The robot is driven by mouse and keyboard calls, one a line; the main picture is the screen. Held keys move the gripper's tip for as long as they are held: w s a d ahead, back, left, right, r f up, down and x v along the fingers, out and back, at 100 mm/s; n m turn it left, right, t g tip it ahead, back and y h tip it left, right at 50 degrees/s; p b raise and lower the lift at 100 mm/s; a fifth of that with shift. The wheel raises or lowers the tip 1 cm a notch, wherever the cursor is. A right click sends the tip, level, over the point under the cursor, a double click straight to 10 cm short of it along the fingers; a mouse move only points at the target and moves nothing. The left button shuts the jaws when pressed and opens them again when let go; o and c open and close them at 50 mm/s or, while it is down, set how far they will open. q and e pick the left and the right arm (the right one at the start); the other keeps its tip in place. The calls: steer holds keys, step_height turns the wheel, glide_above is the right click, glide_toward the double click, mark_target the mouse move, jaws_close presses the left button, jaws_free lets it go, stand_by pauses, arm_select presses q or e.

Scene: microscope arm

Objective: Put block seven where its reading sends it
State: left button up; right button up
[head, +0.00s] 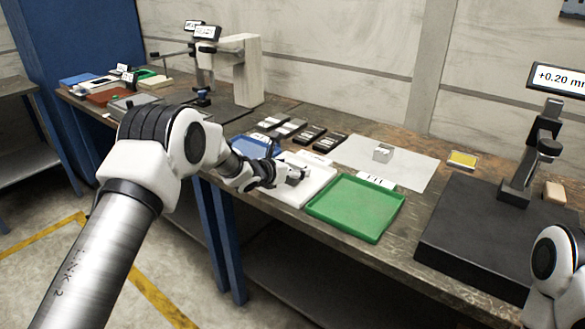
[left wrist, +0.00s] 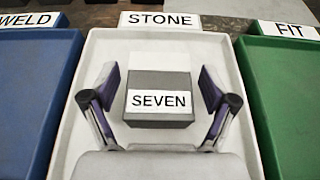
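Block seven (left wrist: 160,82), grey with a white SEVEN label, is in the white tray (left wrist: 85,155) marked STONE in the left wrist view. My left gripper (left wrist: 158,92) is open, with one finger on each side of the block and a visible gap on both sides. In the head view the left gripper (head: 284,174) is low over the white tray (head: 315,193) and partly hides the block. The blue tray (left wrist: 35,100) marked WELD is left of it; the green tray (left wrist: 285,100) marked FIT is right. My right gripper is not in view.
A gauge stand on a dark plate (head: 470,245) is at the right, its display (head: 562,78) reading +0.20 mm. A silver block (head: 383,152) sits on a pale sheet (head: 415,170). Several dark pieces (head: 300,131) lie behind the trays. The green tray (head: 355,208) is empty.

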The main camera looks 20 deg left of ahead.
arm_select(q)
steer(key=shift+r, duration=0.2)
steer(key=b+v, duration=0.1)
steer(key=v, duration=1.1)
